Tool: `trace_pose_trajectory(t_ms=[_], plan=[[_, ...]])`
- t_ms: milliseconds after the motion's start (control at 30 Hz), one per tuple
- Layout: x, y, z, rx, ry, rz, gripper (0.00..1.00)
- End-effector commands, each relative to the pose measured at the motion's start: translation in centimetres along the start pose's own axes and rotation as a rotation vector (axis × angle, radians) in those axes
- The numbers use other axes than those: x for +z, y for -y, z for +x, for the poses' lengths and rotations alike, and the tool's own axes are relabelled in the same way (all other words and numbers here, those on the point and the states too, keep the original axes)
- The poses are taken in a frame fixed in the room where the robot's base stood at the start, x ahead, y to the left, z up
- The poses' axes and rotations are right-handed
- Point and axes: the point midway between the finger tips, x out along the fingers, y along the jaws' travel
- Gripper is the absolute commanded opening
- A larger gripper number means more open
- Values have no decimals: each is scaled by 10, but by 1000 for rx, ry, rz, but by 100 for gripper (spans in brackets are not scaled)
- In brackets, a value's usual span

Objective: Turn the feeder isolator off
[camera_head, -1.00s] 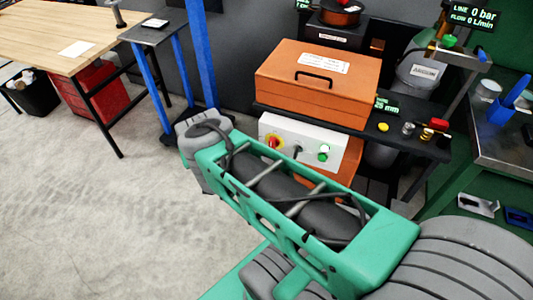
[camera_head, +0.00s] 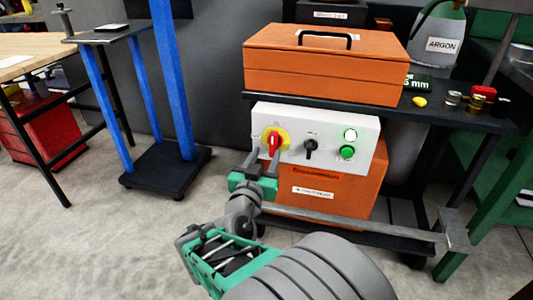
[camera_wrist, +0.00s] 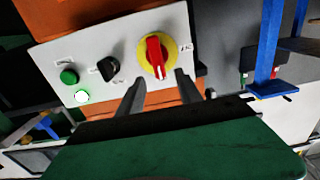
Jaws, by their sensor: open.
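The isolator is a red rotary handle (camera_head: 273,142) on a yellow round plate, at the left end of a white control panel (camera_head: 325,123). The red handle also shows in the wrist view (camera_wrist: 156,57), standing close to upright on the panel there. My gripper (camera_head: 262,164) is open and empty, just below the handle in the head view. In the wrist view its two fingers (camera_wrist: 158,88) point toward the panel, one on each side below the red handle. I cannot tell whether either finger touches it.
A black selector knob (camera_head: 310,146), a lit white lamp (camera_head: 350,134) and a green button (camera_head: 347,152) share the panel. An orange toolbox (camera_head: 325,75) sits on the shelf above. A blue-legged stand (camera_head: 165,155) is to the left, with clear floor in front.

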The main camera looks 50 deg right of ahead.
Motion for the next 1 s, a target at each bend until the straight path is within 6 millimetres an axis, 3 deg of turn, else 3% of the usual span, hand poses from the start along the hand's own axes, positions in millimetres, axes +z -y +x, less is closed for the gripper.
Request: trace_pose_trajectory(t_ms=[200,400,667,1000], plan=[[0,-4,42,10,1,1,42],[0,-1,66,1,2,1,42],[-1,1,67,-2,2,0,42],[-1,1,67,-3,2,0,14]])
